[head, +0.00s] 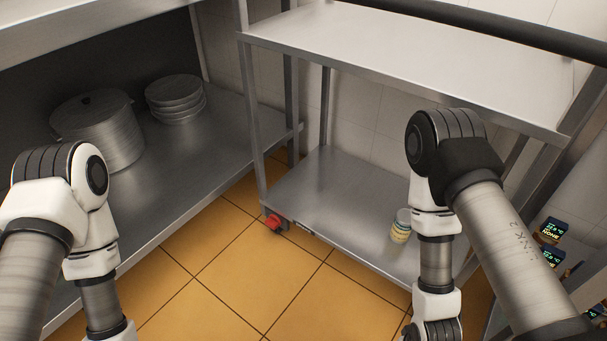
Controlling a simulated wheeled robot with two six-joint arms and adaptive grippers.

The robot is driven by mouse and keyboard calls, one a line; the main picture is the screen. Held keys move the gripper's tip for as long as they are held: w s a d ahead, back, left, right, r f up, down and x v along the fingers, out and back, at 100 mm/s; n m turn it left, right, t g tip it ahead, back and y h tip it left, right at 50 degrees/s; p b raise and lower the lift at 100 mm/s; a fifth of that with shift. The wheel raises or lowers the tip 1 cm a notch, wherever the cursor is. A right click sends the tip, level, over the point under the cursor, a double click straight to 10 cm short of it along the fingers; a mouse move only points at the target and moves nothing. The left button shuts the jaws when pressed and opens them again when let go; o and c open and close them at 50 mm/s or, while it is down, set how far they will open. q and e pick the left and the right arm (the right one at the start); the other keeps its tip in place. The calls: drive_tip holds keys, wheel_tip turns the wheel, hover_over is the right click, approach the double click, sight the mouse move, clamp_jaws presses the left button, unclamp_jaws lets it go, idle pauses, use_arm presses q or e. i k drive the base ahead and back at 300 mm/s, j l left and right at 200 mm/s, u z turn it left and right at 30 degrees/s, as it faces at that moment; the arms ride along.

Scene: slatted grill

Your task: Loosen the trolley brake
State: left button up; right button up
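The trolley is a steel cart with an upper shelf (420,55) and a lower shelf (335,185), standing at the centre right. A red brake part (273,221) shows at its front left foot, just under the lower shelf's corner. Whether the brake is on cannot be told at this size. My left arm comes in at the lower left and my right arm at the right, in front of the trolley. Both grippers are outside the picture, below its edge. My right arm hides part of the lower shelf and the trolley's right side.
A jar (401,226) stands on the trolley's lower shelf. A steel counter (215,130) on the left holds a large lidded pot (115,135) and stacked plates (178,100). The orange tiled floor (235,270) is clear between counter and trolley. Small dark displays (552,230) sit at the right.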

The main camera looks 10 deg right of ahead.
sight(273, 221)
drive_tip(key=j+z, duration=0.4)
drive_tip(key=i+j+z, duration=0.1)
drive_tip(key=j+z, duration=0.2)
drive_tip(key=z, duration=0.15)
